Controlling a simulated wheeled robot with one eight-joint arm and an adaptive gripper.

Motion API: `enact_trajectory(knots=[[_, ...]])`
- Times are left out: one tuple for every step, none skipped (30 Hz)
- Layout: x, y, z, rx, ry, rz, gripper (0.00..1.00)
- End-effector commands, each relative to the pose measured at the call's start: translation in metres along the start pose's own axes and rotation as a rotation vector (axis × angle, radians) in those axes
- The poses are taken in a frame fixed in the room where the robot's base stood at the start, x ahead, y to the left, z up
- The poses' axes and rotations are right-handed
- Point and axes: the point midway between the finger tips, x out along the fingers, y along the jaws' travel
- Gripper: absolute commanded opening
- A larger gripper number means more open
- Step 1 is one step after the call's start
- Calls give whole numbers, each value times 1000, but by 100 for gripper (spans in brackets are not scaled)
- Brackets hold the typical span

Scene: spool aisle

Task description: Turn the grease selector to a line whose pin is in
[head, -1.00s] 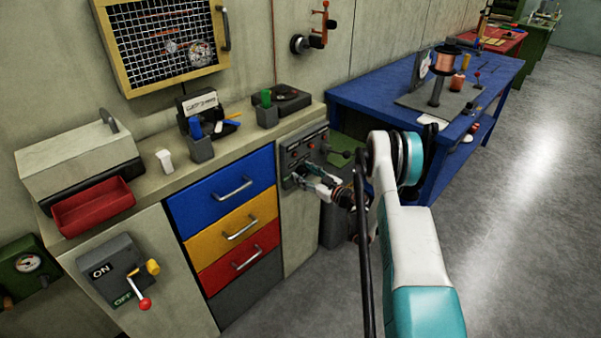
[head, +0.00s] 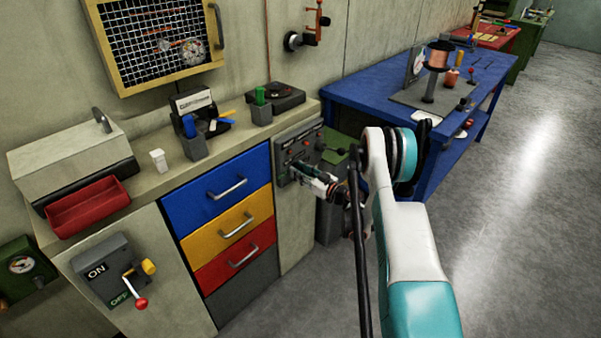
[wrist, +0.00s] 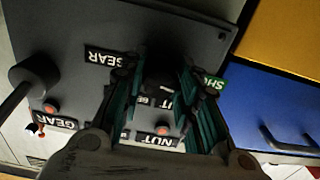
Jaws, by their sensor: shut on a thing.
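The grease selector panel (head: 291,152) is a dark plate on the counter's right front; it fills much of the wrist view (wrist: 75,40). My gripper (head: 308,172) is at the panel. In the wrist view, my gripper (wrist: 163,85) is shut on a dark selector knob (wrist: 160,88), mostly hidden between the fingers. Upside-down labels surround it: GEAR (wrist: 106,57), a partly hidden green one starting SH (wrist: 213,83), and NUT (wrist: 155,140). An orange-red dot (wrist: 162,131) shows by NUT and another (wrist: 50,108) by a second GEAR label (wrist: 57,122). Pin positions are unclear.
A dark round part with a rod (wrist: 35,78) stands out from the panel beside my gripper. Blue (head: 215,190), yellow and red drawers lie left of the panel. A blue table (head: 400,80) stands to the right, with open floor in front.

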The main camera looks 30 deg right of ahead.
Motion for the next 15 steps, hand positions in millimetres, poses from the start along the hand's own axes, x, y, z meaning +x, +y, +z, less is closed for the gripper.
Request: enact_trajectory(knots=[[0, 0, 0, 37, 0, 0, 5], [0, 0, 0, 63, 0, 0, 5], [0, 0, 0, 99, 0, 0, 5], [0, 0, 0, 127, 0, 0, 5], [0, 0, 0, 155, 0, 0, 5], [0, 0, 0, 194, 0, 0, 5], [0, 0, 0, 222, 0, 0, 5], [0, 0, 0, 251, 0, 0, 5], [0, 0, 0, 289, 0, 0, 5], [0, 0, 0, 318, 0, 0, 5], [0, 0, 0, 346, 0, 0, 5], [0, 0, 0, 384, 0, 0, 5], [0, 0, 0, 412, 0, 0, 5], [0, 0, 0, 439, 0, 0, 5], [0, 0, 0, 476, 0, 1, 5]])
